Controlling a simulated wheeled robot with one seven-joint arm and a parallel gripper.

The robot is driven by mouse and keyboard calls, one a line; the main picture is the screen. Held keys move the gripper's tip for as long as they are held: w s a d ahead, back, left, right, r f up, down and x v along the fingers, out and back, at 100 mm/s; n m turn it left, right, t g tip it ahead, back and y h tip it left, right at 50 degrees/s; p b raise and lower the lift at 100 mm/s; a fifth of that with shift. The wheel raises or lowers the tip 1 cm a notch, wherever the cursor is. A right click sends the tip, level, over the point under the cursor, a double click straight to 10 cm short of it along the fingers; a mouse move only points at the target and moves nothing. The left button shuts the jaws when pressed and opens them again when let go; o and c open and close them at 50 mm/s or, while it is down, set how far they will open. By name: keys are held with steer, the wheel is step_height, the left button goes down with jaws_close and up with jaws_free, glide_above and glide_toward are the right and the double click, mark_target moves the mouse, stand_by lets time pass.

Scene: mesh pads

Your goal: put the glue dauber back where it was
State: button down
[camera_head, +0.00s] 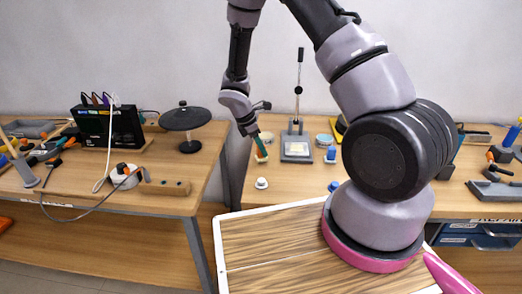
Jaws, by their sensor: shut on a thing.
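My gripper (253,130) is above the left part of the right-hand bench, in front of the back wall. It is shut on the glue dauber (259,145), a thin teal stick that hangs down, slightly tilted. Its lower end meets a small orange and white thing (261,157) in the picture. I cannot tell whether this is part of the dauber or a holder, or whether it touches the bench. The jaws are small and partly hidden by my wrist.
A press-like stand (297,147) stands just right of the dauber. A small white pot (261,183) and blue pots (331,154) are nearby. The left bench (210,150) holds a black round stand (186,118). A gap separates the benches. My arm hides part of the right bench.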

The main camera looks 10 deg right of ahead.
steer(key=shift+f, duration=0.4)
steer(key=shift+f, duration=0.15)
steer(key=c, duration=0.5)
jaws_free()
